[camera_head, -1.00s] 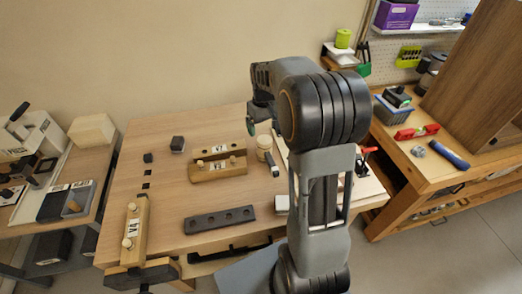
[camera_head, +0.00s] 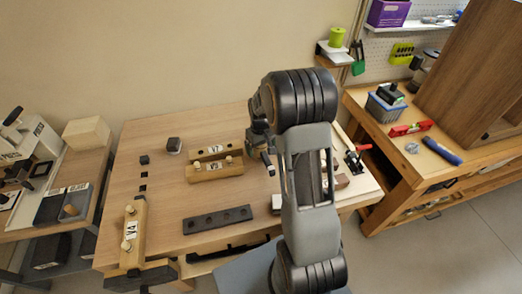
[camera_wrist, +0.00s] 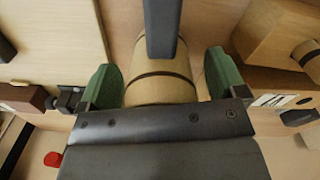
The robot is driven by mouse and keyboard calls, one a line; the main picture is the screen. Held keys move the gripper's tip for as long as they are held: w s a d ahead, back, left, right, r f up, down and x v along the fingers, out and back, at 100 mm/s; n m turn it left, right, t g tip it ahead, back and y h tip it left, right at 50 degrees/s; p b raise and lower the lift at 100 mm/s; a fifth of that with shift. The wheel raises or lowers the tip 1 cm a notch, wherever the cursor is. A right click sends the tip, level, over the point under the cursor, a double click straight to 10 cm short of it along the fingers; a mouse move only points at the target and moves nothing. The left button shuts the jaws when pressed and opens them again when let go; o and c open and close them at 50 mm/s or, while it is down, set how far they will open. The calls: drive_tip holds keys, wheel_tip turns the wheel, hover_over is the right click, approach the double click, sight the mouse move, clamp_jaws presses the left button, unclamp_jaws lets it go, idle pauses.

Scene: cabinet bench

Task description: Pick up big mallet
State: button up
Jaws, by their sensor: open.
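The big mallet has a pale wooden cylindrical head (camera_wrist: 160,85) with a dark band and a grey-black handle (camera_wrist: 163,28), seen close up in the wrist view. My gripper (camera_wrist: 160,65) is open, with its green fingers on either side of the head and gaps visible between. Its front plate covers the near end of the head. In the head view my gripper is low over the bench, and my arm hides most of it and the mallet head. The dark handle (camera_head: 268,163) shows just below it there.
A wooden block fixture (camera_head: 215,172) stands close left of the mallet, and a dark bar with holes (camera_head: 217,219) lies nearer. A pale board with a red-handled clamp (camera_head: 363,148) is to the right. The wooden bench (camera_head: 165,190) has free room at left.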

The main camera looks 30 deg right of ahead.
sight(265, 156)
drive_tip(key=shift+f, duration=0.15)
drive_tip(key=c, duration=1.1)
drive_tip(key=shift+r, duration=0.6)
wheel_tip(265, 156, up, 2)
drive_tip(key=shift+r, duration=0.2)
drive_tip(key=s+r, duration=0.3)
drive_tip(key=s+a+r+b, duration=0.1)
drive_tip(key=r, duration=0.1)
drive_tip(key=shift+s+r, duration=0.2)
drive_tip(key=shift+s, duration=0.15)
drive_tip(key=s+a+r+b, duration=0.1)
drive_tip(key=s+r, duration=0.3)
drive_tip(key=s, duration=0.5)
drive_tip(key=shift+a, duration=0.35)
